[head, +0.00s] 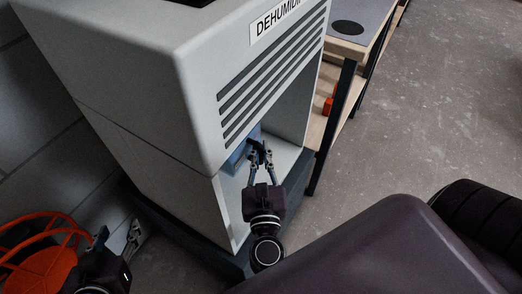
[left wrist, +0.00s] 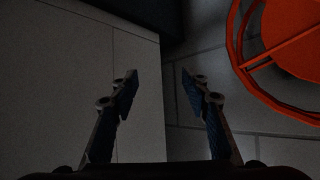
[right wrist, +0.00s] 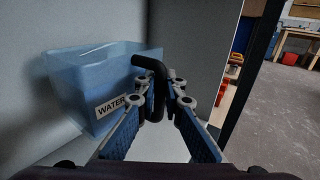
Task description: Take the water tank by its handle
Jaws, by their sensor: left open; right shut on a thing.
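The water tank (right wrist: 90,75) is a translucent blue box with a WATER label, inside the dehumidifier's lower opening. Its blue side shows in the head view (head: 238,158), mostly hidden behind the housing and my right gripper. The black handle (right wrist: 150,66) sticks out from the tank's front. My right gripper (head: 260,152) is shut on the handle, which is between its fingertips in the right wrist view (right wrist: 160,88). My left gripper (head: 118,238) is open and empty, low beside the dehumidifier; its spread fingers show in the left wrist view (left wrist: 158,85).
The grey dehumidifier (head: 140,75) stands on a dark base (head: 180,232). An orange round-framed object (head: 40,262) is by my left gripper. A wooden bench (head: 352,47) with a black leg stands close on the right. Concrete floor is clear beyond.

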